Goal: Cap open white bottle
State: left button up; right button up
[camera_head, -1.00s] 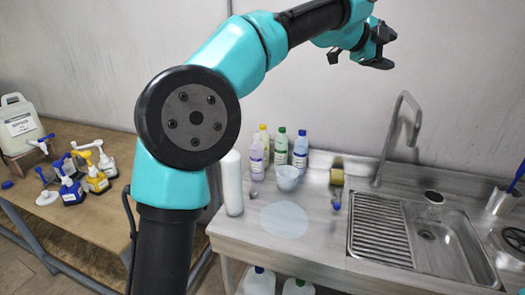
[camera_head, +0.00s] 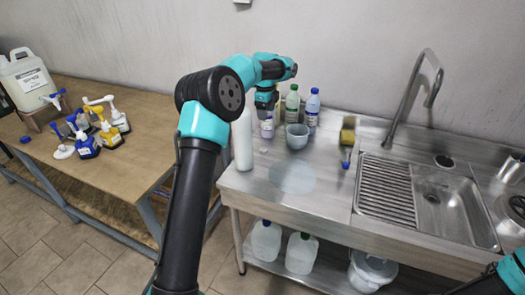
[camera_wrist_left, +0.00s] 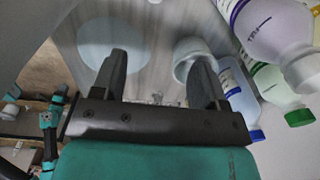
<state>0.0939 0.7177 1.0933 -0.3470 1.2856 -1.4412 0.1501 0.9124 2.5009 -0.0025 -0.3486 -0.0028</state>
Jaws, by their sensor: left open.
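My left gripper (camera_head: 266,112) is over the bottles at the back left of the steel counter. In the left wrist view, its two fingers (camera_wrist_left: 160,80) are apart with nothing between them. In the head view this bottle (camera_head: 267,129) is partly hidden below my gripper. A small pale item (camera_head: 264,151), perhaps a loose cap, lies on the counter in front of it. My right gripper is out of view.
A green-capped bottle (camera_head: 292,103), a blue-capped bottle (camera_head: 312,110) and a bowl (camera_head: 297,136) stand close by. A tall white cylinder (camera_head: 243,142) stands at the counter's left edge. A sponge (camera_head: 347,137) and sink (camera_head: 440,205) are right. The counter front is clear.

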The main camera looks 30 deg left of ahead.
pick_arm(q)
jog(key=shift+s+a+f, duration=0.25)
jog(key=shift+a+f, duration=0.15)
jog(key=shift+a, duration=0.15)
send_over(263, 149)
notch_tip(263, 149, down, 12)
jog(key=shift+w+f, duration=0.1)
jog(key=shift+w, duration=0.05)
dwell(0.4)
jog(key=shift+f, duration=2.6)
